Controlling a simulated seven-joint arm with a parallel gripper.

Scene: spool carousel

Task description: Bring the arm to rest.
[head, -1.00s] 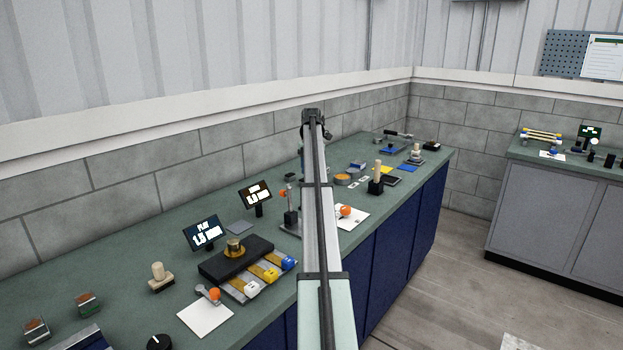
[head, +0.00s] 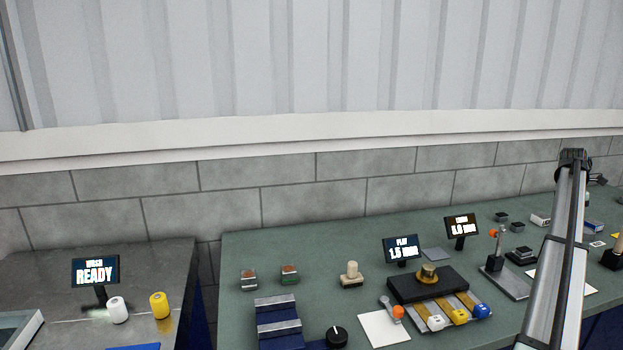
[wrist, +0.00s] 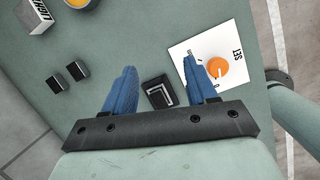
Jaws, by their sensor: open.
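My arm (head: 562,265) reaches out over the green bench at the right of the head view. Its gripper end is mostly hidden behind the arm there. In the wrist view my gripper (wrist: 160,64) has its two blue fingers spread apart with nothing held between them. A small black block (wrist: 157,92) shows between the fingers, below on the bench top. The right finger overlaps a white card (wrist: 235,50) marked SET with an orange knob (wrist: 221,68) on it. I cannot tell the gap between fingertips and bench.
Two small dark blocks (wrist: 66,77) stand left of the fingers. The bench (head: 240,300) also holds a black spool station (head: 410,290), screens (head: 401,248) and a black knob (head: 337,337). A separate grey counter (head: 40,270) with a READY screen (head: 95,271) stands left.

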